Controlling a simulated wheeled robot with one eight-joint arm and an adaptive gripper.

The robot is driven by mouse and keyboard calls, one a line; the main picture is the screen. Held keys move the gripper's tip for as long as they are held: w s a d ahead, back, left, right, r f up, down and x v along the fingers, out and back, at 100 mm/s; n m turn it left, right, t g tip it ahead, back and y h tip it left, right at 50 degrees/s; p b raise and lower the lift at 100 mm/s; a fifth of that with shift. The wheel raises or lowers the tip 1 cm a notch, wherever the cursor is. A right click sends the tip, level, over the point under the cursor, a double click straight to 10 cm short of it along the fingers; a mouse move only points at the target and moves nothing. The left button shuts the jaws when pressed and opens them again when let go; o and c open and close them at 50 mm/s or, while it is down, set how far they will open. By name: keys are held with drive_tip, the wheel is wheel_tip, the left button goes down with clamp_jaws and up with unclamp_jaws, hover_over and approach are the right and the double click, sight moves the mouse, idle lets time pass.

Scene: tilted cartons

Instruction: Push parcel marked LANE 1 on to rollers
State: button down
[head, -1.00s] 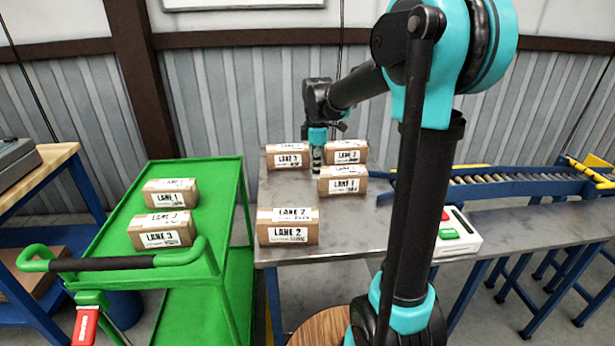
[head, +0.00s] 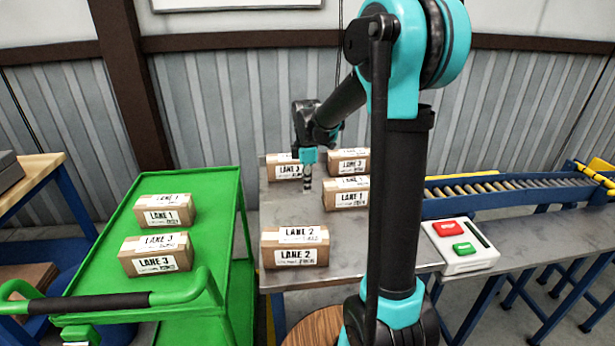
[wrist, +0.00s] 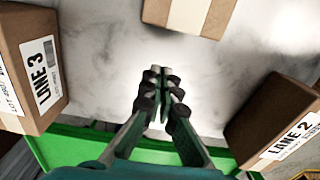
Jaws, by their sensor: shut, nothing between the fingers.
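A brown parcel marked LANE 1 (head: 340,197) lies on the steel table, near its middle right. Another LANE 1 parcel (head: 165,212) lies on the green cart. The rollers (head: 480,188) run off to the right of the table, partly hidden by my arm. My gripper (head: 307,184) is shut and empty over the table, just left of the table's LANE 1 parcel, with a small gap. In the wrist view the shut fingers (wrist: 160,95) point at bare table; a parcel (wrist: 190,12) at the top edge shows no readable label.
On the table, a LANE 3 parcel (head: 283,170) and another parcel (head: 350,160) stand behind, and a LANE 2 parcel (head: 295,248) in front. The cart (head: 215,187) also carries a LANE 3 parcel (head: 155,255). A button box (head: 460,247) sits at the table's right.

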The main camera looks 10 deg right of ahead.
wheel_tip(320, 180, down, 4)
drive_tip(key=shift+r, duration=0.25)
drive_tip(key=shift+d+f, duration=0.1)
drive_tip(key=shift+d, duration=1.9)
drive_tip(key=d, duration=3.4)
drive_tip(key=shift+d, duration=0.15)
